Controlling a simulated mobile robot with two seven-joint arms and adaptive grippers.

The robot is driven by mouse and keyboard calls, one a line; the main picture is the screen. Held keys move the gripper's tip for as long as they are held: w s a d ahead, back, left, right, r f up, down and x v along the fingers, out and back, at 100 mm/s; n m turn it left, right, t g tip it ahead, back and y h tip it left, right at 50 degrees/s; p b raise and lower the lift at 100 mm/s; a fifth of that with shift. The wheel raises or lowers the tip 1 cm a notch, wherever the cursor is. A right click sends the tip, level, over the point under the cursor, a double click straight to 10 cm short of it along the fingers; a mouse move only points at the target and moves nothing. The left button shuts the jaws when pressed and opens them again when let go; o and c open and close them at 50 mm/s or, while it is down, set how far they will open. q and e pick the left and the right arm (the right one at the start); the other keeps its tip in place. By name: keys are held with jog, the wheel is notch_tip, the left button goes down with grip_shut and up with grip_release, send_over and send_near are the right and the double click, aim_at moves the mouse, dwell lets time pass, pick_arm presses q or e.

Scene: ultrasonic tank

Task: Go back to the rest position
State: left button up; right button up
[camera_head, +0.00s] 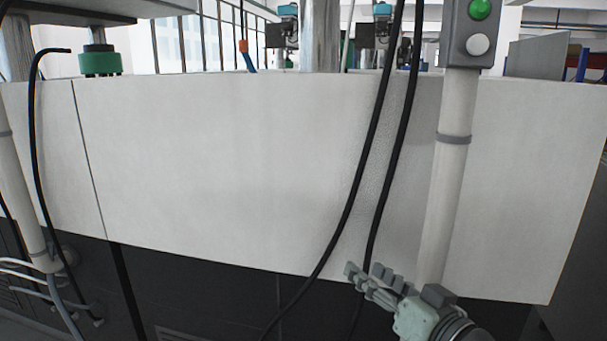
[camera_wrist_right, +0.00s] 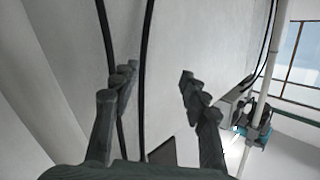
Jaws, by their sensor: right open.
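My right gripper (camera_head: 370,278) is at the lower right of the head view, in front of the lower edge of the white tank wall (camera_head: 230,170). It is open and empty. In the right wrist view its two dark fingers (camera_wrist_right: 158,85) stand apart, with the pale wall and black cables between and behind them. My left gripper is in neither view.
Black cables (camera_head: 345,215) hang down the tank's front close to my right gripper. A white post (camera_head: 447,180) carries a button box (camera_head: 471,32) with a green and a white button. A second pale post (camera_head: 18,165) and a black cable stand at the left.

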jog(key=s+d+f+g+h, duration=0.2)
jog(key=s+d+f+g, duration=0.15)
jog(key=f, duration=0.55)
jog(key=s+d+f+g+h, duration=0.2)
jog(key=s+f, duration=0.3)
jog(key=f, duration=0.4)
jog(key=s+d+f+g+h, duration=0.3)
jog(key=s+d+f, duration=0.2)
jog(key=s+f, duration=0.25)
jog(key=s+d+f+g+h, duration=0.2)
jog(key=s+d+f+g, duration=0.3)
jog(key=s, duration=0.4)
pick_arm(q)
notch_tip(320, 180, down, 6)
jog(key=p, duration=0.2)
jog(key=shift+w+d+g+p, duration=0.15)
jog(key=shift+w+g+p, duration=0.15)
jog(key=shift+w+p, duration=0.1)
pick_arm(e)
notch_tip(320, 180, down, 6)
jog(key=w+t, duration=0.1)
jog(key=shift+w, duration=0.15)
